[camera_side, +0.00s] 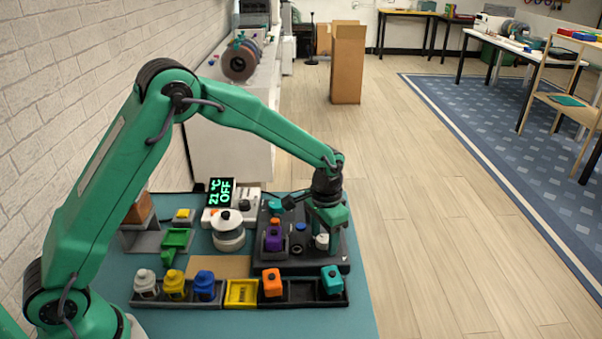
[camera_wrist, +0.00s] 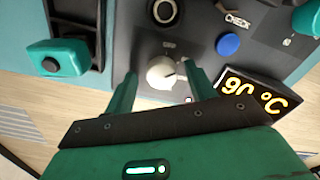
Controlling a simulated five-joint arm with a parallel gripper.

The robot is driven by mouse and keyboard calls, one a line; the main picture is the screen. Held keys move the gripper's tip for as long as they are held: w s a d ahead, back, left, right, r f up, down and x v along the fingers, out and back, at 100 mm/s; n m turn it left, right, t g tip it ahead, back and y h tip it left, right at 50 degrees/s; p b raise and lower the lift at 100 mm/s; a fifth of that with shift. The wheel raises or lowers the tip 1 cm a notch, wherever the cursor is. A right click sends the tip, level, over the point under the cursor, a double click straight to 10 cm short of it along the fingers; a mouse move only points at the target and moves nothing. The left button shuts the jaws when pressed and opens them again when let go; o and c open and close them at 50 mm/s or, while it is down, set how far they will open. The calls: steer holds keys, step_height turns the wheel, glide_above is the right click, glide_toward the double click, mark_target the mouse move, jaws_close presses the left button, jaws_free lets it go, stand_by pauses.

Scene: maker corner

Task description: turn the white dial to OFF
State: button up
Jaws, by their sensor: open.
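The white dial (camera_wrist: 165,72) sits on a dark panel (camera_wrist: 143,45) in the wrist view, with a dark mark on its right side. The dial also shows in the side view (camera_side: 322,241), partly covered by my gripper. My gripper (camera_wrist: 163,78) is open, with one green finger on each side of the dial. I cannot tell whether either finger touches it. In the side view my gripper (camera_side: 324,231) points down over the panel's right part.
A screen (camera_wrist: 252,92) reads 90 °C beside the right finger. A blue button (camera_wrist: 228,44) is near the CHECK label. In the side view, a purple block (camera_side: 273,238) stands left on the panel, and a bin row (camera_side: 300,291) with coloured pieces lies in front.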

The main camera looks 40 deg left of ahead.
steer(key=c, duration=1)
steer(key=shift+o, duration=0.2)
steer(key=shift+d+n, duration=0.15)
steer(key=shift+n, duration=0.15)
steer(key=n, duration=0.9)
steer(key=shift+w+g, duration=0.1)
steer(key=shift+g, duration=0.2)
steer(key=o, duration=1)
steer(key=shift+n, duration=0.3)
steer(key=shift+c, duration=0.2)
